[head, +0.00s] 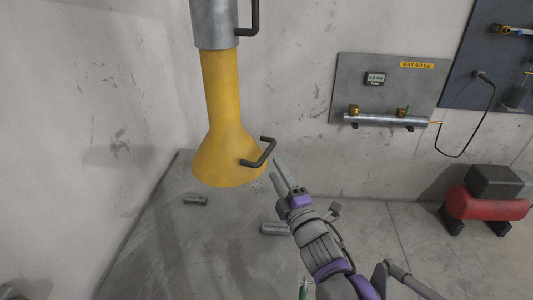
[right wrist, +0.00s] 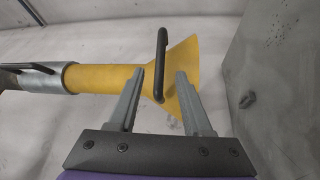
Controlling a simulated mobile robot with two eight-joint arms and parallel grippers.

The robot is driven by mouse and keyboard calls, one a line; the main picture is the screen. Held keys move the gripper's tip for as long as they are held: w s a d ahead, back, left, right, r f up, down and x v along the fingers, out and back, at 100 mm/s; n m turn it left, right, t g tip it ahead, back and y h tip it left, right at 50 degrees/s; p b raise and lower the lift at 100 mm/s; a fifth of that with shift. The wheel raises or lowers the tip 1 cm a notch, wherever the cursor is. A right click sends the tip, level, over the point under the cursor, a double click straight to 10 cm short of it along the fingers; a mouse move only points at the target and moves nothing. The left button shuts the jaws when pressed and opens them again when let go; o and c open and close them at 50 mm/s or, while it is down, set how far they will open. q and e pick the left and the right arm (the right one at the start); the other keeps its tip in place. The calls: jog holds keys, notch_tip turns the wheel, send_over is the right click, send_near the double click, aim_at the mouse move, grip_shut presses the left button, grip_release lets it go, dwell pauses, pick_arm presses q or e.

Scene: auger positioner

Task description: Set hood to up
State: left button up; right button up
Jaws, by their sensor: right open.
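The yellow hood (head: 224,115) hangs from a grey metal sleeve (head: 214,25), its flared mouth facing down. A dark bar handle (head: 260,153) sticks out from the right side of the flare. My right gripper (head: 281,172) is open and empty, just right of and slightly below this handle. In the right wrist view the handle (right wrist: 160,65) shows between and beyond the two open fingertips (right wrist: 160,72), with the yellow flare (right wrist: 183,75) behind it. I cannot tell whether the fingers touch the handle. My left gripper is in neither view.
A second dark handle (head: 251,18) is on the sleeve. A grey panel (head: 360,70) with a metal pipe is on the back wall. A red tank (head: 483,204) stands at the right. Small grey blocks lie on the grey surface (head: 165,225) below the hood.

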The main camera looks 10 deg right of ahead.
aim_at(266, 150)
jog(key=x, duration=0.8)
jog(key=shift+c, duration=0.3)
grip_shut()
dwell(1.0)
